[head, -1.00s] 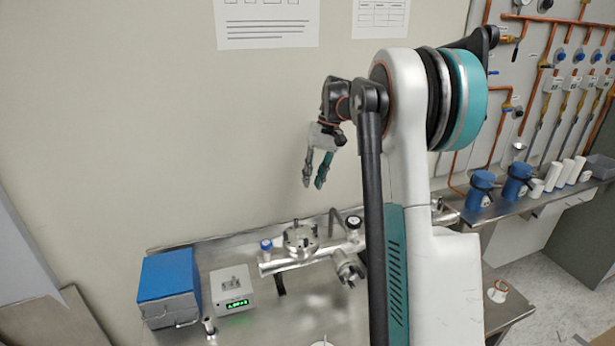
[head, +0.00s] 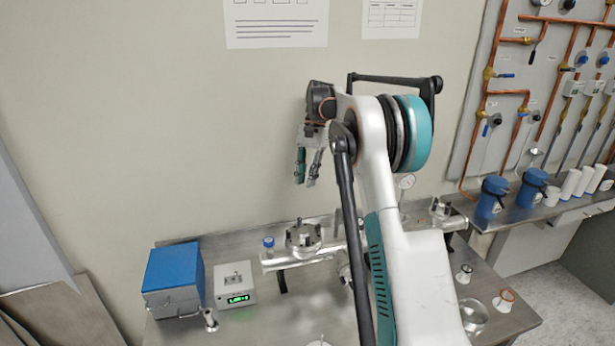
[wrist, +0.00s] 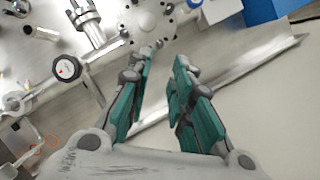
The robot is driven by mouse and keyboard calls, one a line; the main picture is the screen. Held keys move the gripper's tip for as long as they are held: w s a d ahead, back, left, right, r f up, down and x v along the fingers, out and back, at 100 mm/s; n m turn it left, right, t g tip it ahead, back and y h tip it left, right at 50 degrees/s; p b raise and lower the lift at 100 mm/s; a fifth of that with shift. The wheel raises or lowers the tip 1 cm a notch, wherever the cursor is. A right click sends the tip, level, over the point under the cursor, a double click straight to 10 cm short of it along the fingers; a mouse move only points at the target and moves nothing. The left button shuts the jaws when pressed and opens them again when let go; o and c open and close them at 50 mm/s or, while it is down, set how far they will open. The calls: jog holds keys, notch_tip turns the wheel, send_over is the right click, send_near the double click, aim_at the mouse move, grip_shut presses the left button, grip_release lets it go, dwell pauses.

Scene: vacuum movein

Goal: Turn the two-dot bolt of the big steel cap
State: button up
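The big steel cap (head: 303,239) is a round flange with several bolts standing up from it, on a horizontal steel pipe body on the bench. Its rim and face also show at the top of the wrist view (wrist: 150,16). The dot marks on the bolts are too small to read, so I cannot tell which is the two-dot bolt. My gripper (head: 306,182) hangs in the air above the cap, fingers pointing down. In the wrist view my gripper (wrist: 164,58) has its teal fingers apart, with nothing between them.
A blue box (head: 172,270) and a grey device with a green display (head: 236,286) stand left of the cap. A blue-topped fitting (head: 268,242) rises beside it. A dial gauge (wrist: 67,68) and a smaller bolted flange (head: 440,210) are on the right. The wall is behind.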

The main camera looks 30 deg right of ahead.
jog(key=shift+o, duration=0.6)
jog(key=shift+o, duration=0.8)
jog(key=r+n+t+h+p, duration=0.2)
jog(key=n+t+h+p, duration=0.25)
jog(key=n+t, duration=0.4)
send_over(308, 237)
jog(key=s+a, duration=0.1)
jog(key=s, duration=0.5)
jog(key=n+g, duration=0.1)
jog(key=g, duration=0.1)
jog(key=b+x, duration=0.1)
jog(key=x, duration=0.6)
jog(key=b+x, duration=0.1)
jog(key=x, duration=0.6)
jog(key=shift+w+a+r+b, duration=0.15)
jog(key=shift+w+a+b, duration=0.05)
jog(key=shift+b, duration=0.15)
jog(key=shift+c, duration=0.2)
grip_shut()
